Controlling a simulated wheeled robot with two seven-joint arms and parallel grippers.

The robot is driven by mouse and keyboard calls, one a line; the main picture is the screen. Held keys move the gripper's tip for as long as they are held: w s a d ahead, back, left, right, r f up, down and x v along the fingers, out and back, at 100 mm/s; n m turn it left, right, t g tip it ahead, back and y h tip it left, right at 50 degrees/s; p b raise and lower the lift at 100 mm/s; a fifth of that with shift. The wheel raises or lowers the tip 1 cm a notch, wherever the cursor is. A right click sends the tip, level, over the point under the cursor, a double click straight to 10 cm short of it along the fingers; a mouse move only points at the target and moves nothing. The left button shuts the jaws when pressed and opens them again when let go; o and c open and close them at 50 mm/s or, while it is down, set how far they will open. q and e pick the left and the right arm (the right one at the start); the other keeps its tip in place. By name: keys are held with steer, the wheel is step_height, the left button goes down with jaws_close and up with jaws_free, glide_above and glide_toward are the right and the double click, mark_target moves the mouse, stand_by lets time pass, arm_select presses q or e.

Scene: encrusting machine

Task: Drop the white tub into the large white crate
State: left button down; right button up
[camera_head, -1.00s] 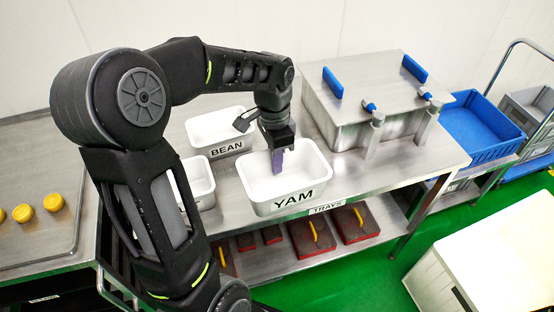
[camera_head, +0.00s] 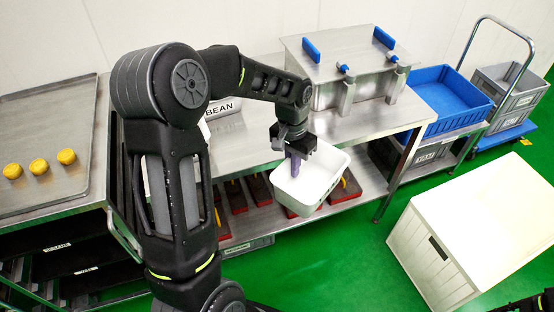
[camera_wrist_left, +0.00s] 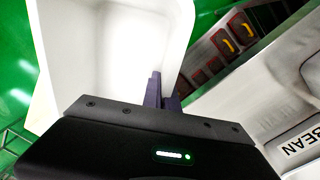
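The white tub (camera_head: 325,182) hangs tilted in front of the steel table's front edge, over the lower shelf. My left gripper (camera_head: 295,165) is at the tub's left rim, with its purple fingers shut on the wall. In the left wrist view the fingers (camera_wrist_left: 160,92) meet the wall of the tub (camera_wrist_left: 105,50), whose bright inside fills the upper left. The tub's lettering is hidden from the head view. The large white crate (camera_head: 420,255) stands on the green floor at the right, apart from the tub.
The BEAN tub (camera_head: 222,108) stays on the table (camera_head: 235,140), partly behind my arm. A steel machine (camera_head: 345,75) and a blue bin (camera_head: 445,95) are behind. Red trays (camera_head: 258,190) lie on the lower shelf. Green floor (camera_head: 345,250) is clear between table and crate.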

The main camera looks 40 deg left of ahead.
mark_target(314, 183)
arm_select(q)
steer(key=shift+n, duration=0.4)
steer(key=d+f, duration=0.2)
steer(key=w+d+f, duration=0.1)
steer(key=d+f, duration=0.3)
steer(key=shift+w, duration=0.25)
steer(key=d+f, duration=0.4)
steer(key=d, duration=0.1)
steer(key=shift+s+f, duration=0.25)
steer(key=shift+s, duration=0.05)
